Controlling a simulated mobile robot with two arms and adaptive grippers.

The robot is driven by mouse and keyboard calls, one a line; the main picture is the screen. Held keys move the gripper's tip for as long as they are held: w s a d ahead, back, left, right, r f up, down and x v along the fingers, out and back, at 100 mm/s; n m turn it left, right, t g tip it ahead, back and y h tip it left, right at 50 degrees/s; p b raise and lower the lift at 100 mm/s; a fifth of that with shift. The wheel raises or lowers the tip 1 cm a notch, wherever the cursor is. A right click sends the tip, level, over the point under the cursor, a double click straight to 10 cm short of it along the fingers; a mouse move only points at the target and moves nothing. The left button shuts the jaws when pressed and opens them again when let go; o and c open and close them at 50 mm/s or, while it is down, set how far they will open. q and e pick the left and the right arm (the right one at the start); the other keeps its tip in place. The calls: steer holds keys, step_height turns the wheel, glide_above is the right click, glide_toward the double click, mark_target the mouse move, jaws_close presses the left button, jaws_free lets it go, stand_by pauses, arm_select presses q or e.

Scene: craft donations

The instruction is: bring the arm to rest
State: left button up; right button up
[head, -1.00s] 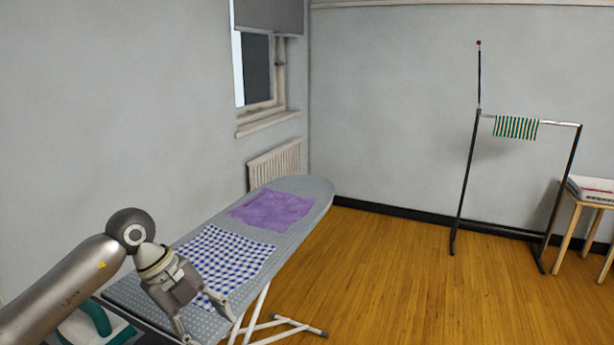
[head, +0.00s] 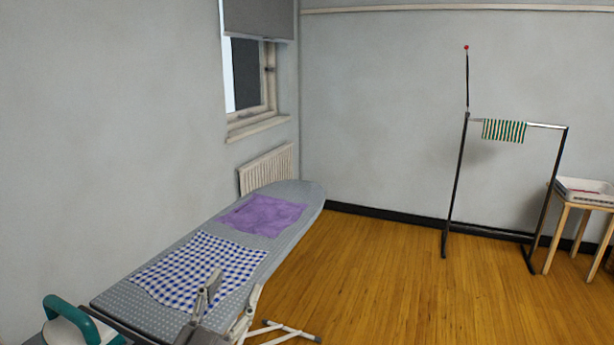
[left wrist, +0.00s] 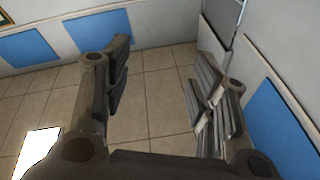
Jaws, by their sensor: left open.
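My left gripper (head: 236,281) shows at the bottom of the head view, in front of the near edge of the ironing board (head: 110,299). Its two fingers point up and stand apart. In the left wrist view the open left gripper (left wrist: 160,75) has nothing between its fingers, with tiled floor and wall beyond. Most of the left arm is below the head view's frame. My right gripper is not in view.
A blue checked cloth (head: 190,268) and a purple cloth (head: 262,214) lie flat on the board. A teal-handled iron (head: 72,322) is at its near left end. A rail (head: 546,126) holds a striped cloth (head: 504,131). A stool (head: 567,203) bears a white tray (head: 590,190). Wooden floor between is clear.

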arm_select(q)
steer(key=s+a+f+n+g+y, duration=0.3)
steer(key=s+a+f+g+y, duration=0.1)
steer(key=f, duration=0.6)
steer(key=s+a+f+n+g+y, duration=0.3)
steer(key=s+a+f+g, duration=0.15)
steer(key=f, duration=0.45)
steer(key=s+d+f+m+g+h, duration=0.1)
steer(key=s+f+g, duration=0.4)
steer(key=s, duration=0.5)
steer(key=s+f+g, duration=0.4)
steer(key=s+f, duration=0.3)
steer(key=s, duration=0.2)
step_height(320, 180, down, 24)
steer(key=s, duration=0.2)
steer(key=s+a+f+g, duration=0.2)
steer(key=s+a+f, duration=0.1)
steer(key=s+f, duration=1.3)
steer(key=shift+s+f, duration=0.35)
steer(key=shift+f, duration=0.25)
